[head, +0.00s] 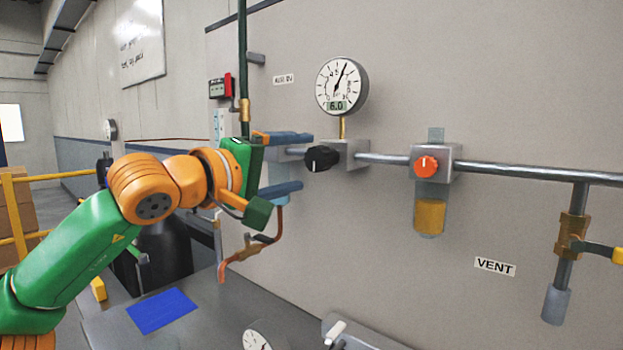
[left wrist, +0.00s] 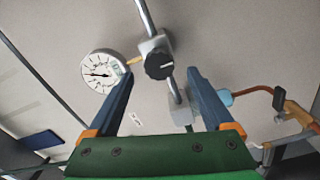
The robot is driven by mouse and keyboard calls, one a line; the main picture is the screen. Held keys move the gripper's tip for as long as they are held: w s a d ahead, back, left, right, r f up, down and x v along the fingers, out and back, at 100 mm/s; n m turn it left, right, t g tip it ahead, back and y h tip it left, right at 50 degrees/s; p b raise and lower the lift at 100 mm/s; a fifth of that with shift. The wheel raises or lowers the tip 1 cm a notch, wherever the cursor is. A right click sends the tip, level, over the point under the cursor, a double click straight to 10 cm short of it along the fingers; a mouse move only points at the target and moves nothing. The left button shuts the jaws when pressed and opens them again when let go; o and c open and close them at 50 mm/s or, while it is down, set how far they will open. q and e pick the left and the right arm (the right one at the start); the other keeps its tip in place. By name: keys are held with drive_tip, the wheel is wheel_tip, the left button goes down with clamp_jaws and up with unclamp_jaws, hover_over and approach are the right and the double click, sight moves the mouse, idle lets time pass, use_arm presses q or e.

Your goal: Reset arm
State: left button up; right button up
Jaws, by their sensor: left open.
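My left arm comes in from the left in the head view. Its left gripper (head: 293,163) is open, with blue fingers pointing right toward the black knob (head: 321,159) on the grey valve block under the gauge. Nothing is between the fingers that I can see. In the left wrist view the two fingers of the left gripper (left wrist: 158,98) are spread apart, and the black knob (left wrist: 159,65) is beyond the fingertips, apart from them. The right gripper is not in view.
A round gauge (head: 342,84) reading 6.0 sits above the knob. A pipe (head: 510,172) runs right along the wall past an orange knob (head: 426,166) with an amber bowl (head: 430,216). A blue mat (head: 162,310) lies on the bench below. A copper-coloured pipe (head: 250,255) hangs close under the gripper.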

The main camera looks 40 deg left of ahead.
use_arm(q)
drive_tip(key=shift+s, duration=0.7)
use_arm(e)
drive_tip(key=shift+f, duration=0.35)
